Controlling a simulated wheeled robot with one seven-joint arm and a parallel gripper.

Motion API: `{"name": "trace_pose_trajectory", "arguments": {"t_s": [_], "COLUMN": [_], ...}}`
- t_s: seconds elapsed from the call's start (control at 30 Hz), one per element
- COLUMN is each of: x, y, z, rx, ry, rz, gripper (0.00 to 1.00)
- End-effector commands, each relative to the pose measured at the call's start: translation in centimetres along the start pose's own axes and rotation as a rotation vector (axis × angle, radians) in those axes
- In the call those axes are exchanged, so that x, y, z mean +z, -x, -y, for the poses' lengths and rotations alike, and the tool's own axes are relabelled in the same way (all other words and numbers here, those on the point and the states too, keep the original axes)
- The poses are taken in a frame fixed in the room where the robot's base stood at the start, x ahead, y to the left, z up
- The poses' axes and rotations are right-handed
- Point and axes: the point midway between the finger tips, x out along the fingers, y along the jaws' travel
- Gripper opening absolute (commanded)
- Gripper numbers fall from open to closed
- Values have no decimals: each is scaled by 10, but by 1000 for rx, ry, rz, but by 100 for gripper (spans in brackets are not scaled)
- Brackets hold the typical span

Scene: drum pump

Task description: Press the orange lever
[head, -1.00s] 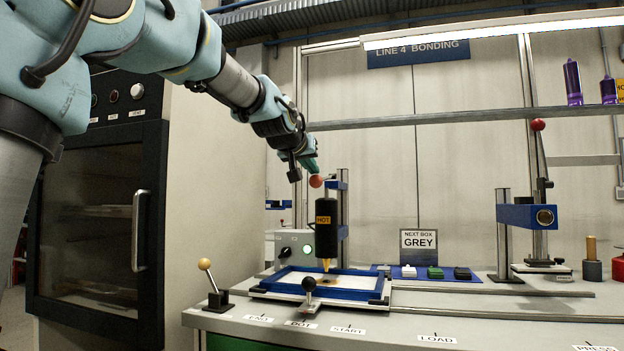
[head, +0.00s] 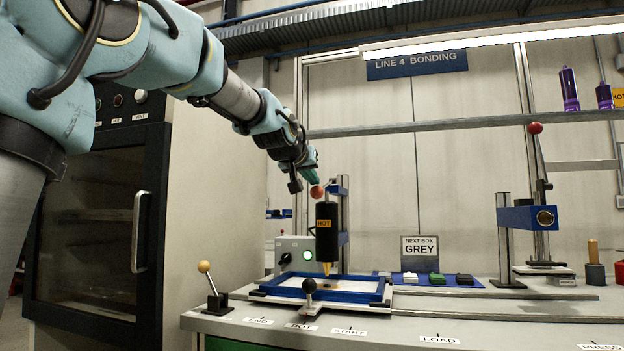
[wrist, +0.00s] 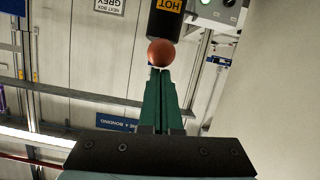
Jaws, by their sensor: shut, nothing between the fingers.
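The orange-red ball knob (head: 317,191) tops the dispensing station, just above and left of the black cylinder (head: 326,230) marked HOT. My gripper (head: 315,178) comes down from the upper left, with its green fingertips right at the top of the ball. In the wrist view the ball (wrist: 162,52) sits directly beyond the fingertips (wrist: 161,70), which are together and empty. The fingers look to be touching the ball or very close to it; the exact contact is hidden. The lever's arm behind the ball is mostly hidden.
A blue-framed tray (head: 325,287) lies under the nozzle. A black-knobbed lever (head: 309,287) and a yellow-knobbed lever (head: 205,268) stand at the bench front. A red-knobbed press (head: 535,128) stands right. A dark oven (head: 95,220) stands left.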

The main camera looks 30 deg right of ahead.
Motion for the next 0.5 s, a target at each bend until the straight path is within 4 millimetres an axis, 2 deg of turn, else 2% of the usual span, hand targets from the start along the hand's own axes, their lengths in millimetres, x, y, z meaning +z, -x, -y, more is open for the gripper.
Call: {"name": "trace_pose_trajectory", "arguments": {"t_s": [0.03,0.17,0.27,0.5], "x": [14,10,0,-46], "y": [-5,-5,-3,6], "z": [1,1,0,-3], "rx": [-2,-2,-2,-1], "ry": [1,1,1,0], "rz": [30,29,27,7], "gripper": [0,0,0,0]}}
